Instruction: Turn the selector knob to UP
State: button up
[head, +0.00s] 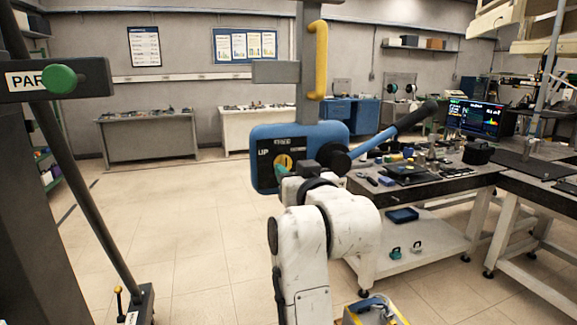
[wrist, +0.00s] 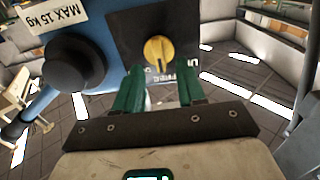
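The yellow selector knob (wrist: 158,50) sits on a black panel (wrist: 128,24) on the front of a blue box (head: 332,131). In the wrist view its ridge runs roughly up and down the picture. In the head view the knob (head: 284,160) is partly covered by my gripper, and the word UP shows on the panel to its left. My gripper (wrist: 160,80) has two green fingers, which stand apart with a gap between them. The fingertips are just short of the knob in the picture, with nothing between them. Some panel lettering is hidden behind the fingers.
A black round hub (wrist: 75,63) with a blue lever (head: 373,145) and black grip (head: 417,116) sticks out beside the panel. A yellow handle (head: 318,60) rises above the box. A cluttered workbench (head: 440,180) stands to the right. The floor (head: 160,230) at left is clear.

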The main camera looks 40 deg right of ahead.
aim_at(284, 165)
jog(key=shift+x, duration=1.45)
grip_shut()
